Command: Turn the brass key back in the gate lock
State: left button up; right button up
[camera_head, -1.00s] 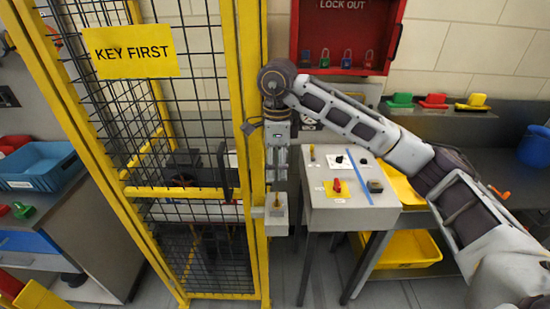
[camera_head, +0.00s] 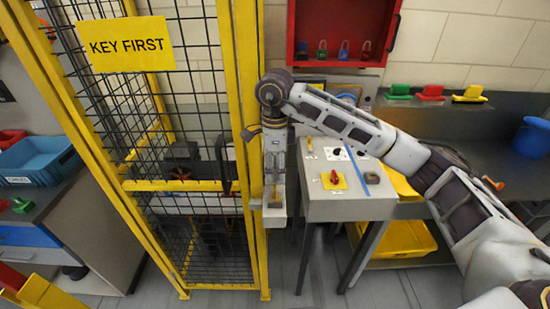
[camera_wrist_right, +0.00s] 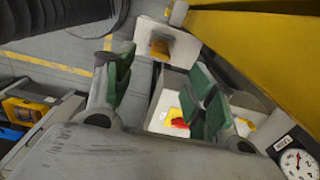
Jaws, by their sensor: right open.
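The gate lock (camera_head: 275,219) is a small pale grey box on the yellow gate post. The brass key (camera_wrist_right: 160,46) stands in its face in the right wrist view, just beyond my fingertips; in the head view my fingers mostly cover it. My right gripper (camera_head: 274,196) points down right above the lock. Its green-padded fingers (camera_wrist_right: 160,66) are open, with nothing gripped between them. The key shows in the gap between the fingers, nearer the left finger. Whether a finger touches the key, I cannot tell. My left gripper is not in view.
The yellow mesh gate (camera_head: 195,130) with a KEY FIRST sign (camera_head: 125,45) stands left of the lock. A grey console (camera_head: 345,205) with a red knob (camera_head: 334,178) stands close on the right. A red lockout box (camera_head: 340,35) hangs behind.

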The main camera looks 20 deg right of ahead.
aim_at(275, 187)
jog(key=shift+f+p, duration=0.85)
jog(key=shift+f, duration=4.05)
jog(key=c, duration=0.9)
jog(key=o, duration=0.9)
jog(key=shift+r, duration=0.1)
notch_tip(275, 187, up, 14)
jog(key=b, duration=0.2)
jog(key=shift+f, duration=0.2)
